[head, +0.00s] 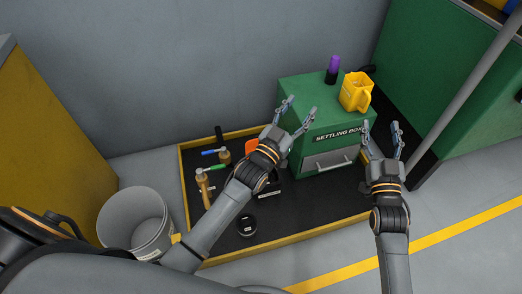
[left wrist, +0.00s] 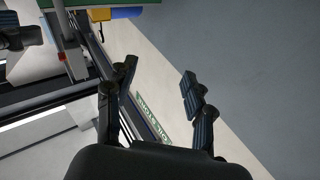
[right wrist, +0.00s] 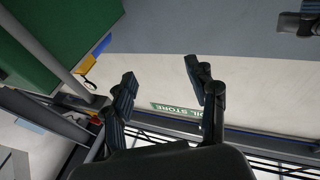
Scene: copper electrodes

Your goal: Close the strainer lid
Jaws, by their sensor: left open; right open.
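I cannot make out a strainer or its lid for certain in any view. A black part with a pale label (head: 269,194) and an orange piece (head: 252,146) show partly behind my left arm; what they are I cannot tell. My left gripper (head: 301,106) is open and empty in front of the green settling box (head: 300,90). My right gripper (head: 381,124) is open and empty, just right of the box front. Both pairs of open fingers also show in the left wrist view (left wrist: 157,75) and right wrist view (right wrist: 160,72).
A yellow jug (head: 355,92) and a purple-topped bottle (head: 333,69) stand on the box. Hand tools (head: 204,188) and a black round container (head: 246,225) lie on the yellow-edged black tray (head: 219,250). A grey bucket (head: 135,225) stands left. A grey pole (head: 465,90) rises at right.

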